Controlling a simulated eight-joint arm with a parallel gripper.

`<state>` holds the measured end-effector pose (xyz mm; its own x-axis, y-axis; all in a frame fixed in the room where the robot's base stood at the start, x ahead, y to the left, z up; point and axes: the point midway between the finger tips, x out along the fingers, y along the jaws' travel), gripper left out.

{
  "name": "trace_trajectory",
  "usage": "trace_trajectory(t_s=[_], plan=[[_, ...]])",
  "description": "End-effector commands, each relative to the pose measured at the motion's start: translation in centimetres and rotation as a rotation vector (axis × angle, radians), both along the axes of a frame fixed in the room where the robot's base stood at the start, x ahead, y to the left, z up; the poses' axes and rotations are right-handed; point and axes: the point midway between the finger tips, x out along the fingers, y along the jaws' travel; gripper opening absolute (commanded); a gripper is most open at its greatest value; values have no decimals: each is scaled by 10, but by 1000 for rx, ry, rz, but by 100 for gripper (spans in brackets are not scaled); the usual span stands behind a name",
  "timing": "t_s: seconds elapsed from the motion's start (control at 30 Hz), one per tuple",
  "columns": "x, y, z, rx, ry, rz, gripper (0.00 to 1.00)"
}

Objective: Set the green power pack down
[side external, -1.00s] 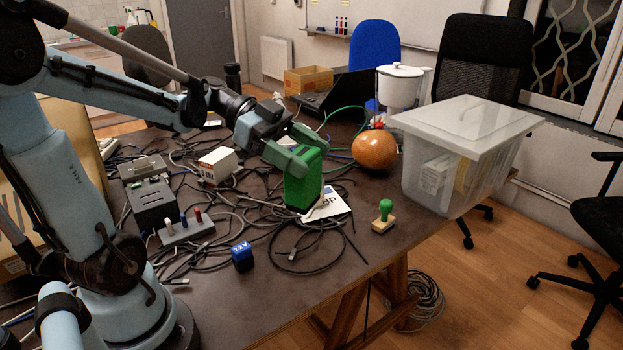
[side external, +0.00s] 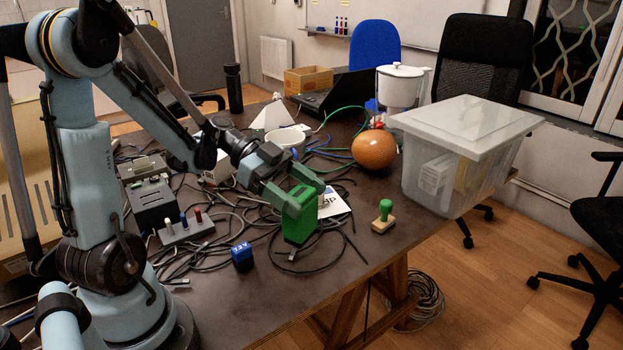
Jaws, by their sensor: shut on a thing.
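The green power pack (side external: 300,222) is upright near the middle of the table (side external: 345,285), above or on some black cables. My gripper (side external: 291,196) reaches in from the left and is shut on its upper part, one finger on each side. The pack's bottom is close to the tabletop. I cannot tell whether it touches.
A wooden stamp with a green handle (side external: 384,216) stands to the right of the pack. A blue cube (side external: 242,257) lies to the front left. An orange ball (side external: 374,150) and a clear lidded box (side external: 465,155) are further right. Loose cables cover the left. The front right tabletop is bare.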

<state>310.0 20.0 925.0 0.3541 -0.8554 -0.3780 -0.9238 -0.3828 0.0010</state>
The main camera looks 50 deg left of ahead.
Motion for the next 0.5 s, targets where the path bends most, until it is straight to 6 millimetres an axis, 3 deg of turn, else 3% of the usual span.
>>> trace_trajectory(t_s=[0.5], plan=[[0, 0, -49, -2, -1, 0, 26]])
